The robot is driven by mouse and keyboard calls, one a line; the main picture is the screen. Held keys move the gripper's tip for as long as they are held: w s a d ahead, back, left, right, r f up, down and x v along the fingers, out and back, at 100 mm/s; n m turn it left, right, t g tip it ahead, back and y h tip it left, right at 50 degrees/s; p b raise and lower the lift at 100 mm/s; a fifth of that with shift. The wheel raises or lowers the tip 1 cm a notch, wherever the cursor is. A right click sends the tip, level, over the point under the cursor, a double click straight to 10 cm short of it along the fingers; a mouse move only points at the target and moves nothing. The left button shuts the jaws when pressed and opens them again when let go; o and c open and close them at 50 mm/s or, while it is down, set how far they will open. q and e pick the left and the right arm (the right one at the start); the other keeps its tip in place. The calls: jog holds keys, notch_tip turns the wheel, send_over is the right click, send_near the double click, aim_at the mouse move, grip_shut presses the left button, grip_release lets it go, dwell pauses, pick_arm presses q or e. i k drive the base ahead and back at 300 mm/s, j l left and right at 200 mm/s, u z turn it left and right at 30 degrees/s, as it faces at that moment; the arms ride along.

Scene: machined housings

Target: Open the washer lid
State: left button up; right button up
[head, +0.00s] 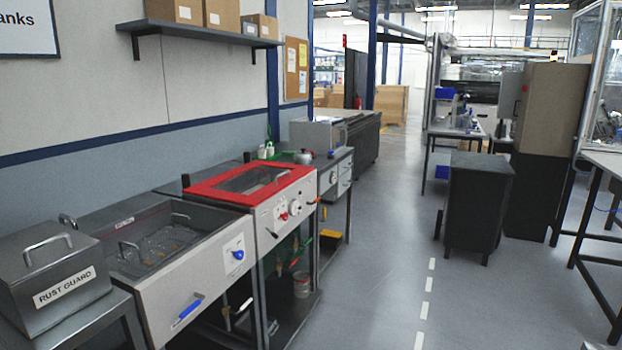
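A machine with a red-framed lid (212,189) stands against the left wall. The lid has a clear window and lies flat and shut over the top. It looks like the washer, but I can read no label naming it. Neither of my grippers is in view.
Left of it is an open steel tank (190,265) with a wire basket inside. A lidded "RUST GUARD" box (48,285) is nearest. A shelf (195,33) with boxes hangs above. The floor (385,270) to the right is clear up to a dark cabinet (478,205).

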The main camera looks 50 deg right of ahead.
aim_at(204, 189)
jog(key=z, duration=1.2)
jog(key=i+z, duration=0.3)
jog(key=i, duration=0.15)
jog(key=i+l+z, duration=0.15)
jog(key=i+z, duration=0.3)
jog(key=i, duration=0.4)
jog(key=i+j+z, duration=0.1)
jog(key=i+z, duration=0.4)
jog(key=i, duration=0.3)
jog(key=i+l+u, duration=0.1)
jog(key=i+u, duration=0.3)
jog(key=i+l+u, duration=0.3)
jog(key=i+u, duration=0.15)
jog(key=i, duration=0.15)
jog(key=i+l+u, duration=0.4)
